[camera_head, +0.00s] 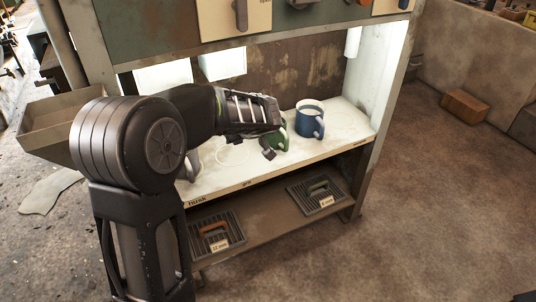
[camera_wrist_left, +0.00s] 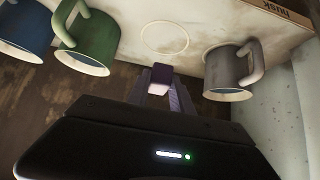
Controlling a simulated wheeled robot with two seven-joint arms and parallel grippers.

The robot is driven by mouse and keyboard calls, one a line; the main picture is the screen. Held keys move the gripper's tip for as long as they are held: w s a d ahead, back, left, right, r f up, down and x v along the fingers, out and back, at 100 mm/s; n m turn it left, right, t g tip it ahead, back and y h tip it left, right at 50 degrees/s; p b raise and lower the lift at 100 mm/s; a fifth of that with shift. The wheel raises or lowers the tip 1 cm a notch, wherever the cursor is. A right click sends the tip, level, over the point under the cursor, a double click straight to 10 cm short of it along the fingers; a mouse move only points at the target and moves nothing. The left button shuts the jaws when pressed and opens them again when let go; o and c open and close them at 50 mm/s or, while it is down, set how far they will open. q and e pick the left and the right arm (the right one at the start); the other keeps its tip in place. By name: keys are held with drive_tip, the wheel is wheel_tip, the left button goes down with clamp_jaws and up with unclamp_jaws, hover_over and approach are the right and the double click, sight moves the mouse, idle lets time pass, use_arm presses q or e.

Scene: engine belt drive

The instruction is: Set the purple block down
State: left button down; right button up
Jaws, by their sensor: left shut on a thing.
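My left gripper (camera_head: 268,148) reaches in from the left over the white lit shelf (camera_head: 225,178). In the left wrist view the gripper (camera_wrist_left: 163,82) is shut, with a small pale purple block (camera_wrist_left: 162,73) at its fingertips, mostly hidden by the fingers. The block cannot be made out in the head view. In the wrist view the fingertips are just short of an empty ring outline (camera_wrist_left: 165,37) on the shelf; I cannot tell the height of the block above the shelf. My right gripper is not in view.
A green mug (camera_head: 282,139) and a blue mug (camera_head: 309,121) stand on one side of the ring, and a grey mug (camera_wrist_left: 231,68) on the other. A lower shelf (camera_head: 262,222) holds two labelled trays. The right end of the lit shelf is clear.

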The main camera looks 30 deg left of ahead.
use_arm(q)
drive_tip(key=shift+r, duration=0.1)
drive_tip(key=b, duration=0.2)
hover_over(236, 162)
drive_tip(key=s+d, duration=0.2)
drive_tip(key=d, duration=0.1)
wheel_tip(236, 162, down, 6)
drive_tip(key=shift+w+f, duration=0.1)
drive_tip(key=shift+f, duration=0.1)
drive_tip(key=shift+f+b, duration=0.35)
drive_tip(key=shift+f, duration=1.5)
drive_tip(key=shift+f, duration=0.1)
drive_tip(key=c, duration=1.1)
unclamp_jaws()
